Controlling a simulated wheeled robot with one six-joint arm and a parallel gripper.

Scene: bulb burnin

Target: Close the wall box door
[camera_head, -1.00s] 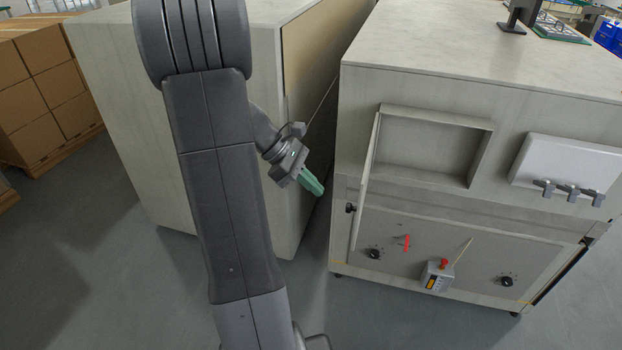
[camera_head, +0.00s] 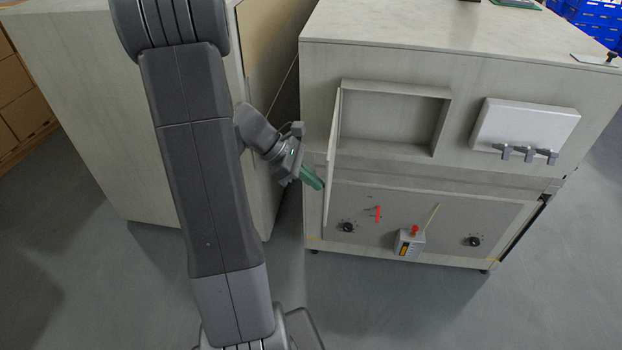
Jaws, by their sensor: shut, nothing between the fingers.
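The wall box (camera_head: 446,125) is a shallow open recess in the upper left front of the pale cabinet. Its door (camera_head: 331,165) is a thin pale panel hinged at the box's left side. It stands swung outward, seen nearly edge-on. My gripper (camera_head: 318,184) has green fingers and is shut and empty. It is just left of the door's lower part, with its tips pointing down and right towards it. Whether the fingertips touch the door I cannot tell.
A white panel with grey hooks (camera_head: 526,127) is right of the box. Below are black knobs (camera_head: 473,241), a red lever (camera_head: 378,213) and a small grey box with a red button (camera_head: 411,243). Another cabinet (camera_head: 85,120) stands left behind my arm. Floor (camera_head: 400,310) in front is clear.

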